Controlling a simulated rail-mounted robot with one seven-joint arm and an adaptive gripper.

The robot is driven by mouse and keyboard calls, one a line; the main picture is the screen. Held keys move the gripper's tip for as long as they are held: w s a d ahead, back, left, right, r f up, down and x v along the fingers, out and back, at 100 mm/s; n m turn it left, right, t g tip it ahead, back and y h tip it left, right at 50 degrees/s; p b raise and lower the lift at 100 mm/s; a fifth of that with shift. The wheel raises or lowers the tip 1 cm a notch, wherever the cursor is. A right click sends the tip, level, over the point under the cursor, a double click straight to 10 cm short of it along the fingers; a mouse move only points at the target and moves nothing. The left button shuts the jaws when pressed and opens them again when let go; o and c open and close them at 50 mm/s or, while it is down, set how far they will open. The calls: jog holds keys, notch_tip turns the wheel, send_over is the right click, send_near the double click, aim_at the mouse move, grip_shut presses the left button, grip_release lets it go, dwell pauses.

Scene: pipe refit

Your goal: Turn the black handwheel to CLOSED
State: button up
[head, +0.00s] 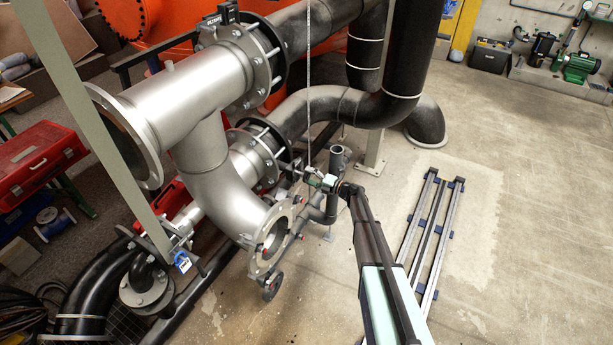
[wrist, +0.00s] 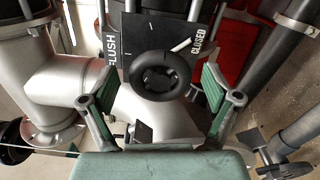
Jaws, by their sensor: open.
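The black handwheel (wrist: 157,75) is in the middle of the wrist view, in front of a black plate (wrist: 140,28) lettered FLUSH at left and CLOSED at right. A short white bar on the plate lies at the wheel's upper right, towards CLOSED. My gripper (wrist: 155,100) is open, with one green-padded finger on the left of the wheel and one on the right. Both fingers appear apart from the rim. In the head view my gripper (head: 318,180) is beside the lower pipes, and the handwheel there is too small to make out.
Large silver pipes (head: 200,100) with bolted flanges stand left of my arm. A dark upright pipe stub (head: 337,160) is close to my gripper. Open concrete floor (head: 520,180) lies beyond.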

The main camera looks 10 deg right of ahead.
jog(key=v, duration=1)
jog(key=shift+s, duration=0.1)
jog(key=s+a+f+n+g+h, duration=0.25)
jog(key=s+f+n+g, duration=0.2)
jog(key=s+n, duration=0.55)
jog(key=s+a+f+n+g+h, duration=0.1)
jog(key=s+a+f+n+g, duration=0.3)
jog(key=s+n, duration=0.6)
jog(key=s+a+f+n+g+h, duration=0.25)
jog(key=s+f+n, duration=0.35)
jog(key=s, duration=0.7)
jog(key=s+r+n+g+h, duration=0.1)
jog(key=s+n+g+h, duration=0.2)
jog(key=s, duration=1.5)
jog(key=s+r+n+g+h, duration=0.2)
jog(key=s+n+g+h, duration=0.2)
jog(key=s+n, duration=0.8)
jog(key=s+h, duration=0.1)
jog(key=s, duration=0.5)
jog(key=shift+n, duration=0.3)
